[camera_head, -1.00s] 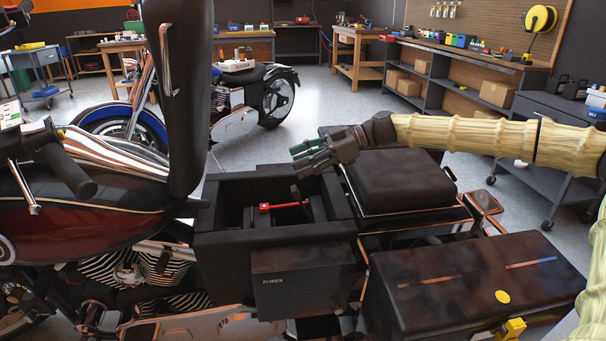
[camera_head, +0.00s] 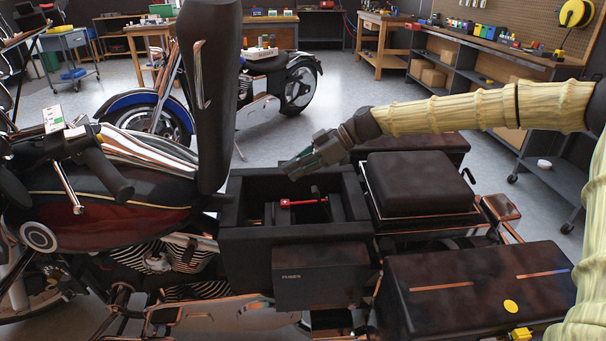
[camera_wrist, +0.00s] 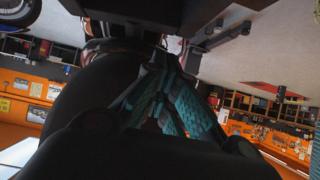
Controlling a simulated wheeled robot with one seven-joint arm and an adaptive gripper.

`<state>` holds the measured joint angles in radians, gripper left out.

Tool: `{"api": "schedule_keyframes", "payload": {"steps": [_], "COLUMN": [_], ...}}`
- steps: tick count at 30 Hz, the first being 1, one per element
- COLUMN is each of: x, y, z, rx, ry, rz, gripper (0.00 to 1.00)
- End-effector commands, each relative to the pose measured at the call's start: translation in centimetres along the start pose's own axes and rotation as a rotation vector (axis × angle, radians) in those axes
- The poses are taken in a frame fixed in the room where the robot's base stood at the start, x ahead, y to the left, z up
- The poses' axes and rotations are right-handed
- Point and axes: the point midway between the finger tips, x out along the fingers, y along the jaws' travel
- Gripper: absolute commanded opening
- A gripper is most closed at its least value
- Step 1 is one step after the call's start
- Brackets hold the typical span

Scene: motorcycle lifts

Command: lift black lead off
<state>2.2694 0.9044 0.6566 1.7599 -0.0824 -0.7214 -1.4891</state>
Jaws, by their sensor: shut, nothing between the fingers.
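An open black box (camera_head: 243,240) sits on the motorcycle below its raised seat. Inside it, a red lead or bar (camera_head: 302,202) lies across. A dark upright piece (camera_head: 317,193) stands beside the red one; I cannot tell whether it is the black lead, as everything in there is dark. My gripper (camera_head: 288,170), with teal finger pads, is over the back rim of the box, above and behind the red piece. It is shut and empty. In the wrist view my fingers (camera_wrist: 162,118) come together, with no lead seen between them.
The tall raised seat (camera_head: 209,95) stands left of the box. A black padded seat (camera_head: 415,182) is right of it, and a black case (camera_head: 480,285) is at front right. A FUSES box (camera_head: 318,277) is on the front wall. A second motorcycle (camera_head: 150,112) stands behind.

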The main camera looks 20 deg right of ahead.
Motion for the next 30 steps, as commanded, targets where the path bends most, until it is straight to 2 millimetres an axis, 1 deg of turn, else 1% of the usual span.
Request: {"api": "schedule_keyframes", "payload": {"steps": [1,2,6,9,15,18,23,30], "x": [0.6,1.1,3.1,4.3,6.0,6.5,6.7,6.0], "y": [-0.1,-0.2,-0.6,-0.9,-1.5,-1.8,-2.1,-2.2], "z": [-0.9,-1.0,-1.1,-1.2,-1.0,-0.9,-0.7,-0.7], "rx": [0.007,0.013,0.036,0.049,0.07,0.077,0.08,0.071], "ry": [-0.034,-0.053,-0.141,-0.206,-0.338,-0.405,-0.513,-0.674], "rz": [-0.011,-0.016,-0.034,-0.043,-0.05,-0.05,-0.042,-0.012], "gripper": [0.0,0.0,0.0,0.0,0.0,0.0,0.0,0.0]}}
